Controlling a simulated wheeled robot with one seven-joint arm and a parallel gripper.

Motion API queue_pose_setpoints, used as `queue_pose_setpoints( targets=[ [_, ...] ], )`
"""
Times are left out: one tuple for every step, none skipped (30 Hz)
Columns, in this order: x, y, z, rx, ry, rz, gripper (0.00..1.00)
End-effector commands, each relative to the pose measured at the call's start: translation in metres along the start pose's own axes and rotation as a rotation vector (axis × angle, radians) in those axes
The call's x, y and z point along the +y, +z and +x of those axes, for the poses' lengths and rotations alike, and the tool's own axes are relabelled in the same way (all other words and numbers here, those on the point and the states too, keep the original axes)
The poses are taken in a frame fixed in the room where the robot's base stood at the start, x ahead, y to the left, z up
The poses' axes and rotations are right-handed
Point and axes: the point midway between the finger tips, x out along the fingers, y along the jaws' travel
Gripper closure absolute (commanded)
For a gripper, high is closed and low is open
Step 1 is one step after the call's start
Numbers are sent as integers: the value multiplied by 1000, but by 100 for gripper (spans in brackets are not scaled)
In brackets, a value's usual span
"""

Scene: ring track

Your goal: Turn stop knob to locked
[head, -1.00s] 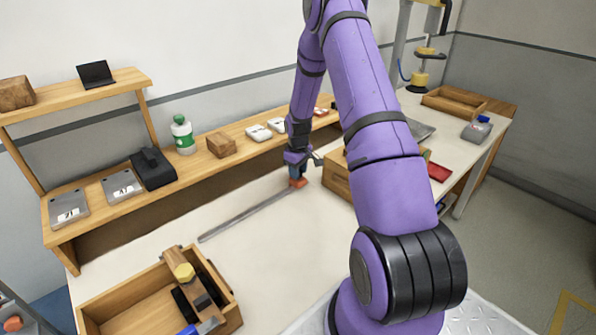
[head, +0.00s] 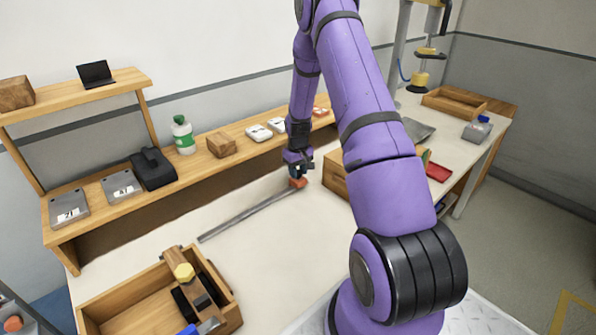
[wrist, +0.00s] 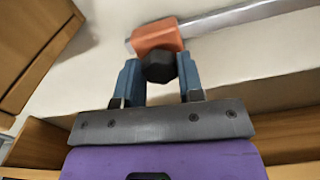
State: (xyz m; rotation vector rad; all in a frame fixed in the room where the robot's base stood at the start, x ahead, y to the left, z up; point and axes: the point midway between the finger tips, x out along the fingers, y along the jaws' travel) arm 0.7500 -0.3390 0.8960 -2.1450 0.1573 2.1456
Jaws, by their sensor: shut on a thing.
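The stop is an orange block (wrist: 157,37) on a grey metal rail (wrist: 235,16) in the wrist view. Its dark knob (wrist: 159,67) sticks out toward my gripper (wrist: 160,72). My gripper's two blue fingers are shut on the knob, one on each side. In the head view the orange block (head: 298,183) sits at the far right end of the rail (head: 248,213), with my gripper (head: 298,174) just above it. The knob is hidden there by my gripper, and no lock marking can be made out.
A wooden crate (head: 334,180) stands just right of the stop. A shelf (head: 200,168) with boxes and a green-white bottle (head: 183,136) runs behind the rail. A wooden tray of parts (head: 130,300) sits front left. The white tabletop (head: 270,255) between is clear.

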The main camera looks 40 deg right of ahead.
Motion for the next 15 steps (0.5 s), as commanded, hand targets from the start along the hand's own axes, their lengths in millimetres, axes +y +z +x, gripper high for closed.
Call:
queue_pose_setpoints(
  targets=[
    [0, -1, -1, 3, 1, 1, 88],
    [0, -1, -1, 3, 1, 1, 88],
    [0, -1, -1, 3, 1, 0, 88],
    [0, -1, -1, 3, 1, 0, 63],
    [0, -1, -1, 3, 1, 0, 56],
    [0, -1, -1, 3, 1, 0, 46],
    [0, -1, -1, 2, 1, 0, 40],
    [0, -1, -1, 2, 1, 0, 39],
    [0, -1, 0, 2, 0, 0, 39],
    [0, -1, 0, 2, 0, 0, 39],
    [0, 0, 0, 1, 0, 0, 39],
    [0, 0, 0, 1, 0, 0, 39],
    [0, 0, 0, 1, 0, 0, 39],
    [0, 0, 0, 1, 0, 0, 39],
    [0, 0, 0, 1, 0, 0, 39]
  ],
)
